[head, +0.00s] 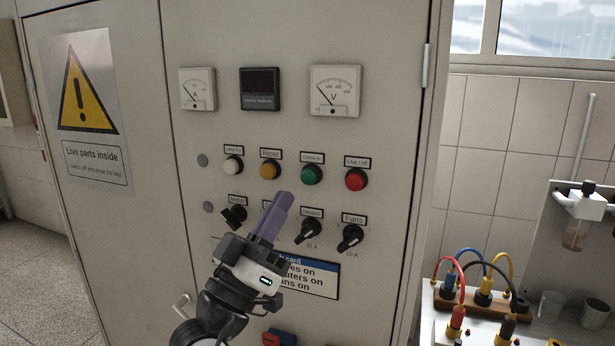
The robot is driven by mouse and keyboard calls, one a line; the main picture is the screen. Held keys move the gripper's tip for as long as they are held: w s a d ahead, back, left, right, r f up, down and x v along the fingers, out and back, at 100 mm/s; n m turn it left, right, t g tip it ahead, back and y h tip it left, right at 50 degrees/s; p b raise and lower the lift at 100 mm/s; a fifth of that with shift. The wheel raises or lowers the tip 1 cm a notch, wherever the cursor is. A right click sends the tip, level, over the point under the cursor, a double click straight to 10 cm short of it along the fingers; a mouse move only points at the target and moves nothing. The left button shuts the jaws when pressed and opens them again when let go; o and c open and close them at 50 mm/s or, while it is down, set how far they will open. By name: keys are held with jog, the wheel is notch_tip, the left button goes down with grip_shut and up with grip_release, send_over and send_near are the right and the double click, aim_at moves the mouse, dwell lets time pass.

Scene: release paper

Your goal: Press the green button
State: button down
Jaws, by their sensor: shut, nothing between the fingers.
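The green button (311,174) is on the grey cabinet door, third in a row of round buttons, under a small label. A white button (233,164) and a yellow button (270,169) are to its left, and a red button (355,179) is to its right. My gripper (283,197) is shut and empty, its purple fingers pointing up toward the panel. In the picture its tips are below and left of the green button, just under the yellow one. The button's face is in clear view. I cannot tell how far the tips are from the panel.
Below the buttons is a row of black rotary knobs (350,238), one partly hidden by my gripper. A blue and white card (318,279) is lower down, partly covered. Meters (335,91) sit above. A bench with coloured cables (484,284) stands at the right.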

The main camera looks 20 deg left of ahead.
aim_at(309, 177)
jog(key=shift+w+d+b, duration=0.15)
jog(key=shift+w+b, duration=0.15)
jog(key=shift+w, duration=3.2)
jog(key=shift+w+b, duration=0.35)
jog(key=shift+w, duration=0.1)
jog(key=shift+w+b, duration=0.3)
jog(key=shift+w, duration=0.15)
jog(key=shift+s, duration=0.9)
jog(key=shift+s, duration=0.1)
